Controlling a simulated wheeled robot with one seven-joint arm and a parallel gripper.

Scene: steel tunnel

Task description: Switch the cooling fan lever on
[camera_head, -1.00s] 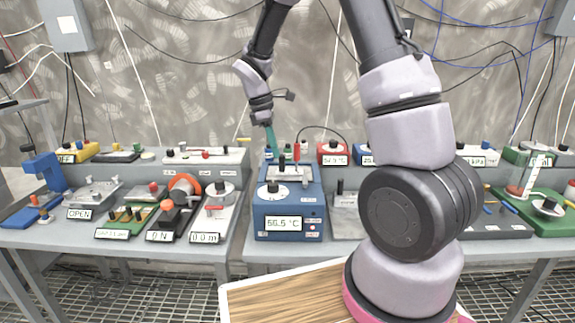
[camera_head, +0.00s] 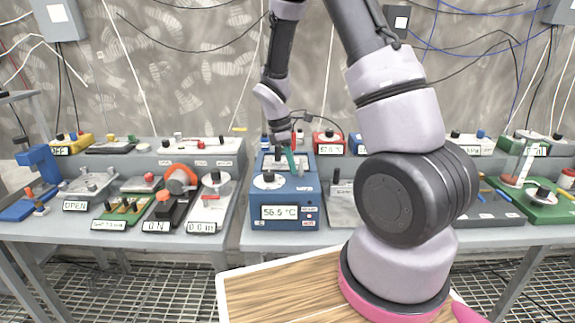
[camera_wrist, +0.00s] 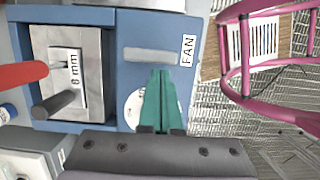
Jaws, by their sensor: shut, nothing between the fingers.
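The blue heater unit (camera_head: 286,224) stands at the front of the bench, its display reading 56.5 °C. In the wrist view its blue top (camera_wrist: 122,72) carries a FAN label (camera_wrist: 187,51) beside a pale grey slot (camera_wrist: 152,55). I cannot make out a lever standing in the slot; it may be hidden by my fingers. My gripper (camera_wrist: 161,76) has green fingers, shut and empty, with their tips close to the slot. In the head view my gripper (camera_head: 291,168) is over the unit's top, right of the white dial (camera_head: 268,181). Contact cannot be told.
On the unit sits a metal block (camera_wrist: 92,45) marked 8 mm, with a black-handled rod (camera_wrist: 55,104). A red thing (camera_wrist: 20,74) is close by at left. A wooden-topped tray (camera_head: 285,293) is in front.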

